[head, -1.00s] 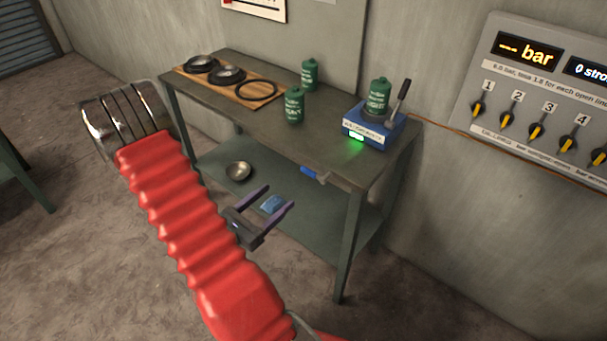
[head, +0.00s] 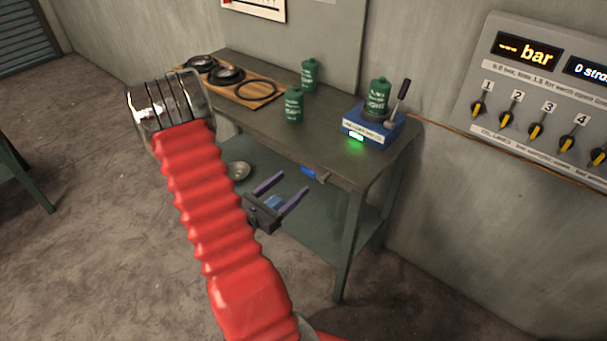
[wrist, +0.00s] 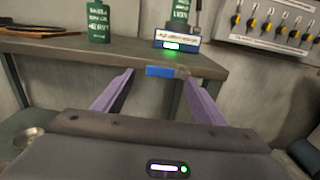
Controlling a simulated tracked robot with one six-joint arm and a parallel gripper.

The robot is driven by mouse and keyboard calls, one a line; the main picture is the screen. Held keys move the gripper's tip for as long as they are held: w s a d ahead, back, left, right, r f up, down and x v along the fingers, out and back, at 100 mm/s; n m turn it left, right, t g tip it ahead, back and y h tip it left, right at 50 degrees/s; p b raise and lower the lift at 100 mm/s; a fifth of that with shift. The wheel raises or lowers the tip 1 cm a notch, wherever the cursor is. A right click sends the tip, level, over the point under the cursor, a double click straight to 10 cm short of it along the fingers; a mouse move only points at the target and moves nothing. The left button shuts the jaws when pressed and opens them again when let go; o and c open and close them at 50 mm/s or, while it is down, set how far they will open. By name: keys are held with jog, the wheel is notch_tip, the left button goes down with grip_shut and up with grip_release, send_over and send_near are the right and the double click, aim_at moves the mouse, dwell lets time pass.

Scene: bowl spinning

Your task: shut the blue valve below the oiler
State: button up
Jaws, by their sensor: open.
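The blue valve handle (head: 309,172) sits at the front edge of the bench, below the blue oiler base (head: 373,125) with its green canister (head: 378,98) and lever. In the wrist view the blue valve (wrist: 160,71) lies crosswise at the bench edge, seen between the fingers and beyond their tips. My gripper (head: 287,186) is open and empty, in front of the bench and lower left of the valve in the head view. Its purple fingers (wrist: 157,82) point toward the valve, apparently without touching it.
The bench top (head: 325,140) holds green canisters (head: 294,104) and a wooden board (head: 255,90) with black rings. The lower shelf (head: 325,228) holds a metal bowl (head: 240,171) and a blue item (head: 273,202). A panel with yellow knobs (head: 536,130) is on the right wall.

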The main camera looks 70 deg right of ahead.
aim_at(307, 171)
jog(key=shift+x, duration=3.65)
jog(key=shift+c, duration=0.5)
jog(key=shift+a, duration=0.1)
jog(key=c, duration=1.4)
